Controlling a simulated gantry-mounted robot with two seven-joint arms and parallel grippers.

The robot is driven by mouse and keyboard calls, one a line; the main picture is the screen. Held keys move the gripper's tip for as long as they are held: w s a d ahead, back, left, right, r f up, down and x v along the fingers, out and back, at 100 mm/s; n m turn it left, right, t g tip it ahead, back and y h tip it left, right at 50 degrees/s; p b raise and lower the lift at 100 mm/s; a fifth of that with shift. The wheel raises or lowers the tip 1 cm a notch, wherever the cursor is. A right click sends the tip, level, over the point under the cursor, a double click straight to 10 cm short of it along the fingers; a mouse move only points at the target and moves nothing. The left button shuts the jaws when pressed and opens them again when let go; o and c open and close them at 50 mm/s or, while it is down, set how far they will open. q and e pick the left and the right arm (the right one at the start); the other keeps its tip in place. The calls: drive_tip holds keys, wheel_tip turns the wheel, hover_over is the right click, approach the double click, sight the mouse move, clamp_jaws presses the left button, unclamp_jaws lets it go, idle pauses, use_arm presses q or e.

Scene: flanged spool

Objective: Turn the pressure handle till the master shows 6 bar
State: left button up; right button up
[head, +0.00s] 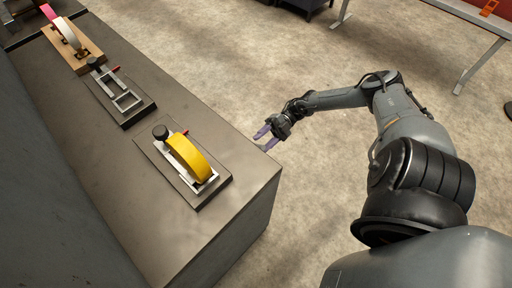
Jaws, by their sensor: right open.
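My right gripper (266,139) shows in the head view with two purple fingers spread apart, empty. It hangs by the right-hand edge of the grey bench (235,205), and I cannot tell its height over the edge. No dial or gauge that I can make out as the master is in view, and I cannot pick out a pressure handle for certain. The nearest fixture on the bench is a metal frame with a yellow curved part (190,157), a black knob (160,132) and a small red tip. My left gripper is not in view.
Farther along the bench are an empty metal frame (124,100) on a dark plate and a wooden block (88,61) carrying a white and pink curved part. The bench's near end is bare. Open concrete floor lies right of it. A table (470,14) stands top right.

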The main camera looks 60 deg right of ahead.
drive_tip(key=shift+b+v, duration=0.35)
drive_tip(key=shift+v, duration=2.2)
drive_tip(key=shift+o, duration=0.3)
